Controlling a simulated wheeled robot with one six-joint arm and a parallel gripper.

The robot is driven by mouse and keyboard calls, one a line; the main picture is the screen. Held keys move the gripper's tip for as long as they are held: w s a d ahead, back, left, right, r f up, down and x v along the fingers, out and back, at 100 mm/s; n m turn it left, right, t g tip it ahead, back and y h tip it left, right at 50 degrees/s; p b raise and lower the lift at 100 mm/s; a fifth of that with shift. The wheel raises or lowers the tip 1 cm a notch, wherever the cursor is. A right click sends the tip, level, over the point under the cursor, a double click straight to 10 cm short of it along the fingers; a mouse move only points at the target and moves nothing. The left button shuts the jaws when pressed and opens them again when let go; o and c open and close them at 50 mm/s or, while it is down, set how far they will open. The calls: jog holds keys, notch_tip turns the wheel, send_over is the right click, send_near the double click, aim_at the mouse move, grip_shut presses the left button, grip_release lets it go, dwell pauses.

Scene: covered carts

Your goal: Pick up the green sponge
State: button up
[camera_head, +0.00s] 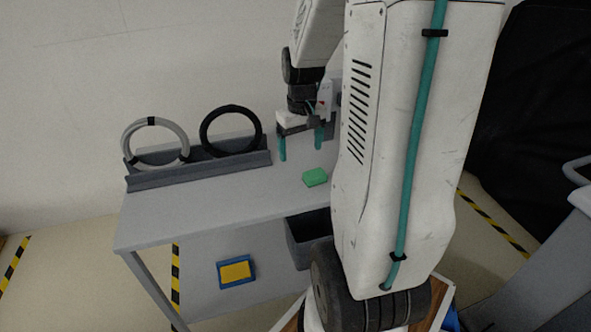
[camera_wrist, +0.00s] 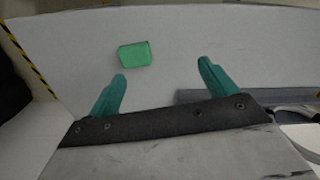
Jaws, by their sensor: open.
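The green sponge (camera_head: 315,177) is a small block lying flat on the grey table (camera_head: 190,210). My gripper (camera_head: 301,150) is above the table, a little behind and to the left of the sponge in the head view. Its two teal fingers are spread apart with nothing between them. In the wrist view the sponge (camera_wrist: 135,56) lies beyond the fingertips of my gripper (camera_wrist: 162,70), nearer the left finger.
A grey rack (camera_head: 200,172) along the table's back holds a light ring (camera_head: 128,136) and a black ring (camera_head: 203,130). A dark bin (camera_head: 303,243) is below the table. A blue-framed yellow item (camera_head: 236,272) is lower left.

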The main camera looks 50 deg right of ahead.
send_over(315, 173)
jog(key=shift+m, duration=0.3)
jog(key=f, duration=0.2)
jog(key=a+f, duration=0.1)
jog(key=f, duration=0.1)
jog(key=shift+s+f, duration=0.1)
jog(key=shift+s, duration=0.15)
jog(key=f, duration=0.5)
jog(key=d+f, duration=0.1)
jog(key=f, duration=0.1)
jog(key=shift+w+f, duration=0.25)
jog(key=shift+f, duration=0.15)
jog(key=shift+c, duration=0.4)
jog(key=c, duration=1)
